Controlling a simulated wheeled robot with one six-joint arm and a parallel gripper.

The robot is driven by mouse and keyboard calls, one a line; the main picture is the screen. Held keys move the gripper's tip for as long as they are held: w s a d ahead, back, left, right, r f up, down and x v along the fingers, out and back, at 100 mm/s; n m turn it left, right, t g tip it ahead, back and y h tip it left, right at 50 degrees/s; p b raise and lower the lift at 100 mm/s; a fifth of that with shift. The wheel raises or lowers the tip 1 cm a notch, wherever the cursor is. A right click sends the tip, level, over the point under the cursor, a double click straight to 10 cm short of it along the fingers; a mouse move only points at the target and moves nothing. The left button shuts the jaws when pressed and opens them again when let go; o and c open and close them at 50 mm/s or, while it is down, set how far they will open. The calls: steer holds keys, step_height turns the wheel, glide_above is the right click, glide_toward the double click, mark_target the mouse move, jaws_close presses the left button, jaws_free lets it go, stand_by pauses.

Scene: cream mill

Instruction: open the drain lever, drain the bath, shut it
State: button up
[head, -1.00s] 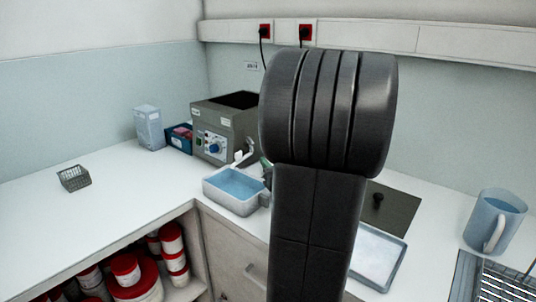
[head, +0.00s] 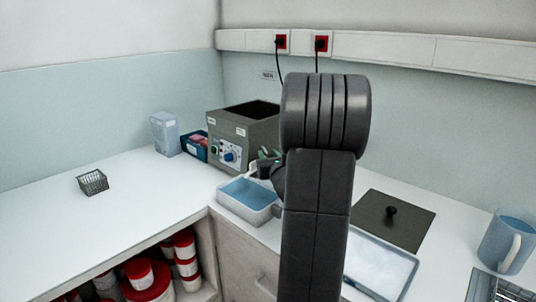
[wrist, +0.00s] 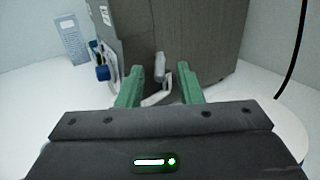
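The bath (head: 255,118) is a grey-brown box with an open dark top, a front control panel and a blue knob. Its drain fitting (wrist: 160,68) shows in the wrist view as a short grey cylinder, with a white bent lever (wrist: 156,99) below it. My gripper (wrist: 158,88) has two green fingers, apart, one on each side of the lever; no contact is clear. In the head view my gripper (head: 266,164) is at the bath's near right side, and my arm hides much of the drain. A pale tray (head: 245,215) holding blue liquid stands below the drain.
A dark plate with a black knob (head: 391,212), a shallow tray (head: 378,268) and a jug (head: 506,243) stand right. A blue box (head: 194,146), a clear container (head: 165,133) and a wire basket (head: 93,182) stand left. The left counter is mostly clear.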

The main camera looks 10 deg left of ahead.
steer(key=shift+w+a, duration=0.2)
steer(key=shift+w, duration=0.15)
steer(key=shift+c, duration=0.2)
jaws_close()
